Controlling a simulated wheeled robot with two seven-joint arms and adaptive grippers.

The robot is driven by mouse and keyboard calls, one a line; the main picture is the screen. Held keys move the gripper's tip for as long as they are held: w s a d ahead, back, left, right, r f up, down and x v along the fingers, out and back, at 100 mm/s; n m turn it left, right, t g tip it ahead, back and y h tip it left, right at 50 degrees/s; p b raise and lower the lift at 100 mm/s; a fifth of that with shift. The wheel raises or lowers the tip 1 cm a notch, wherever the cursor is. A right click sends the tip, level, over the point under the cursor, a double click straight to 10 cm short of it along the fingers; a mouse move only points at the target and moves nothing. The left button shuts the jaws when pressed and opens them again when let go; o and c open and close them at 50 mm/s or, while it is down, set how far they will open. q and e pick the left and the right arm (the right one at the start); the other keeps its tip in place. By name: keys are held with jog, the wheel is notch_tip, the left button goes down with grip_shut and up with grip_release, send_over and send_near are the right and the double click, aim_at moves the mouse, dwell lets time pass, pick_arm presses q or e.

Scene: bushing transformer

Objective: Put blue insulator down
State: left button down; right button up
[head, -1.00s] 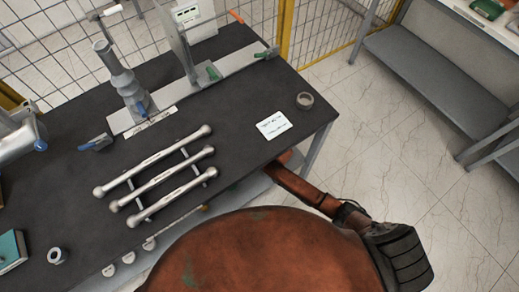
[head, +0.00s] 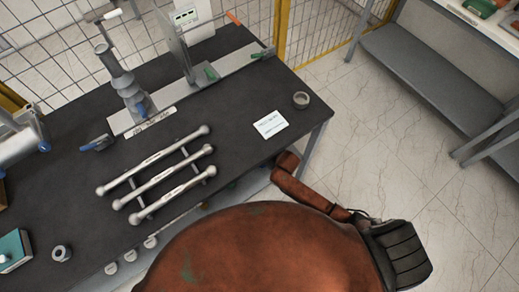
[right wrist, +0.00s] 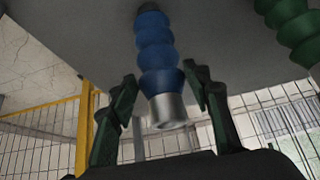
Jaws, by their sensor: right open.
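A blue ribbed insulator (right wrist: 156,52) with a bare metal end (right wrist: 167,110) shows in the right wrist view. Its blue end meets a grey surface (right wrist: 90,30), and its metal end points away from that surface. My right gripper (right wrist: 160,90) is open, with one dark green finger on each side of the insulator near its metal end. Gaps show between the fingers and the insulator. The blue insulator is not visible in the head view. My left gripper is in neither view.
A green ribbed insulator (right wrist: 293,25) is beside the blue one. A wire fence (head: 330,30) stands behind; grey shelves (head: 430,80) stand right.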

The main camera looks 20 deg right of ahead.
jog(key=s+d, duration=0.2)
jog(key=s, duration=0.4)
jog(key=shift+p, duration=0.45)
jog(key=s+d+f+m+g+h, duration=0.1)
jog(key=s+d+f+g, duration=0.1)
jog(key=s+d+f, duration=0.65)
jog(key=s+d+f+m+g+h, duration=0.1)
jog(key=s+d+f, duration=0.3)
jog(key=s+f, duration=0.9)
jog(key=s+f+g, duration=0.1)
jog(key=s+f, duration=0.2)
jog(key=s, duration=0.6)
jog(key=s+d+f+g, duration=0.1)
jog(key=s+f, duration=0.2)
jog(key=s, duration=0.7)
jog(key=s+f+g, duration=0.1)
jog(key=s+f, duration=0.2)
jog(key=s, duration=0.6)
jog(key=shift+s+d+f+m+h, duration=0.2)
jog(key=shift+d+f+m+h, duration=0.1)
jog(key=shift+d, duration=0.1)
